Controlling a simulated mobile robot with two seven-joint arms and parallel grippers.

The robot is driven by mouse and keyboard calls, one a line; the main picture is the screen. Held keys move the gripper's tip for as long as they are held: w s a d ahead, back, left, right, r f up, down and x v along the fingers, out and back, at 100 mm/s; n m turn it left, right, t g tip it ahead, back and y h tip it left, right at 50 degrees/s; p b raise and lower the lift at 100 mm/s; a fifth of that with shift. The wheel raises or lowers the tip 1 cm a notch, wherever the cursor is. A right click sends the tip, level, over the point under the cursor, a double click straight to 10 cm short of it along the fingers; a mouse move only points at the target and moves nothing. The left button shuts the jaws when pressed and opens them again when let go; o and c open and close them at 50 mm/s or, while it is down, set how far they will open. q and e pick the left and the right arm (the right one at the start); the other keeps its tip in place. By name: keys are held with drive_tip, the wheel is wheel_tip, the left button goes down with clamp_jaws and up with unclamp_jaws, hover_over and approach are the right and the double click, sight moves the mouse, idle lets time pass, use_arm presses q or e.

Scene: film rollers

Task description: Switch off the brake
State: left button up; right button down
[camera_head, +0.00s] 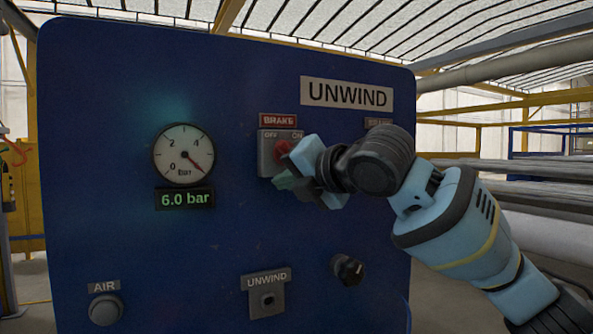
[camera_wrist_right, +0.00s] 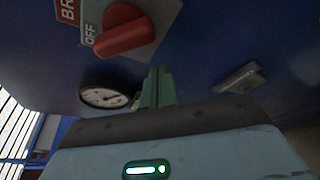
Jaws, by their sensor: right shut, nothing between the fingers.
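The brake switch (camera_head: 267,142) is a grey plate on the blue panel, under a red BRAKE label, with OFF and ON marks. Its red knob (camera_head: 282,149) is partly hidden by my right gripper in the head view. In the right wrist view, the red knob (camera_wrist_right: 125,38) lies slantwise with one end beside the OFF mark (camera_wrist_right: 89,34); ON is out of frame. My right gripper (camera_wrist_right: 157,85) is shut and empty, its green fingertips close to the knob with a visible gap in the wrist view. My left gripper is not in view.
The blue panel (camera_head: 110,200) also carries a pressure gauge (camera_head: 184,154), a 6.0 bar display (camera_head: 185,199), an AIR button (camera_head: 105,309), an UNWIND socket plate (camera_head: 266,301) and a black knob (camera_head: 347,270). Another label is partly hidden behind my right arm.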

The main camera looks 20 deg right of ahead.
drive_tip(key=a+v, duration=0.1)
drive_tip(key=v, duration=0.9)
drive_tip(key=shift+s, duration=0.25)
drive_tip(key=shift+f, duration=0.15)
